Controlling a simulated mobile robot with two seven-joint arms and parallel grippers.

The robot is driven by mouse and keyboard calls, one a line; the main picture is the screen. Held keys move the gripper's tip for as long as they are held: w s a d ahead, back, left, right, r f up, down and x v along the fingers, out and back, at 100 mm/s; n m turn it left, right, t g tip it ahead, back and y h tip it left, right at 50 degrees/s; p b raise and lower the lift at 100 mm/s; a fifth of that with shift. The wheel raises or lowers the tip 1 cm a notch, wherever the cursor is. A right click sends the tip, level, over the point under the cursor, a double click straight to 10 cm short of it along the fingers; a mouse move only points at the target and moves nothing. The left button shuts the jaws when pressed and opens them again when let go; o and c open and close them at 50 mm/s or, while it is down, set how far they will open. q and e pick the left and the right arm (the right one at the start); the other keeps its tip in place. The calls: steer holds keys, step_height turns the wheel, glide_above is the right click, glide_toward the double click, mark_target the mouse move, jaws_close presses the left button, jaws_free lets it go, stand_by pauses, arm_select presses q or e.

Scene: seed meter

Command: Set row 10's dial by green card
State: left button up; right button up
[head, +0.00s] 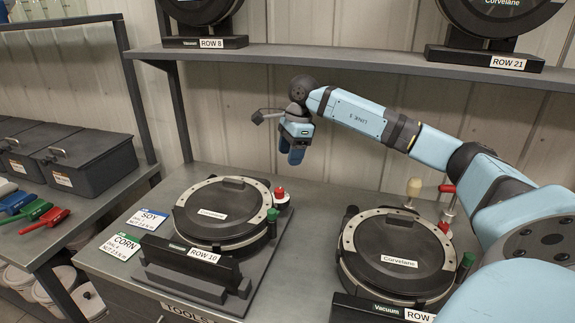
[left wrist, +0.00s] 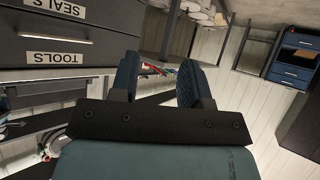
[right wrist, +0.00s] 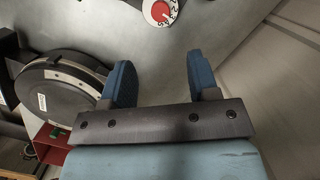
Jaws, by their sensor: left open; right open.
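The ROW 10 meter (head: 222,212) is a round black unit on the bench, with a red-topped dial (head: 280,194) at its back right and a green knob (head: 272,215) below that. The green-topped CORN card (head: 122,246) lies left of it; its small print is too fine to read surely. My right gripper (head: 293,152) hangs open and empty above and behind the dial, pointing down. In the right wrist view, a white dial face with a red knob (right wrist: 160,12) shows at the top edge, beyond my fingertips. My left gripper (left wrist: 162,78) is open and empty, facing drawers.
A blue-topped SOY card (head: 148,218) lies beside the CORN card. A second meter (head: 399,255) with levers stands to the right, under my right arm. A shelf (head: 350,60) with more meters runs above. Black bins (head: 85,163) stand left.

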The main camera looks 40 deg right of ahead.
mark_target(280, 190)
steer(key=f+n+p, duration=0.1)
steer(key=f, duration=0.3)
steer(key=w+a+f+n+h, duration=0.1)
steer(key=f, duration=0.3)
steer(key=a+f+n+g+p, duration=0.1)
steer(key=f, duration=0.3)
steer(key=shift+w+a+h+p, duration=0.2)
steer(key=shift+w+h+p, duration=0.15)
steer(key=shift+w+h, duration=0.05)
steer(key=shift+r, duration=0.1)
steer(key=c, duration=0.9)
